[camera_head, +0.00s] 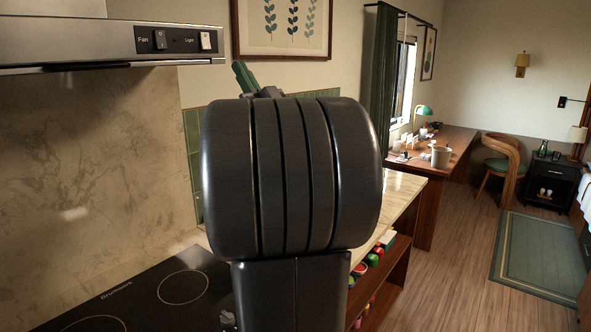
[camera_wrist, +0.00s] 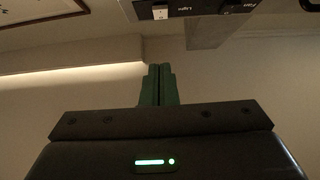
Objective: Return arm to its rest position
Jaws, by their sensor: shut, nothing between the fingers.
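My arm's thick dark joint fills the middle of the head view. My gripper (camera_head: 243,77) shows only as green fingers poking up behind it, in front of the wall and below the framed picture. In the wrist view my gripper (camera_wrist: 158,84) has its two green fingers pressed together, with nothing between them. The fingers are in the air and touch nothing that I can see. Most of the gripper body is hidden behind the arm in the head view.
A range hood (camera_head: 110,42) hangs at upper left over a black cooktop (camera_head: 150,290); the hood's switches also show upside down in the wrist view (camera_wrist: 190,8). A framed picture (camera_head: 283,28) is on the wall. A marble counter (camera_head: 402,188) and desk (camera_head: 455,142) lie to the right.

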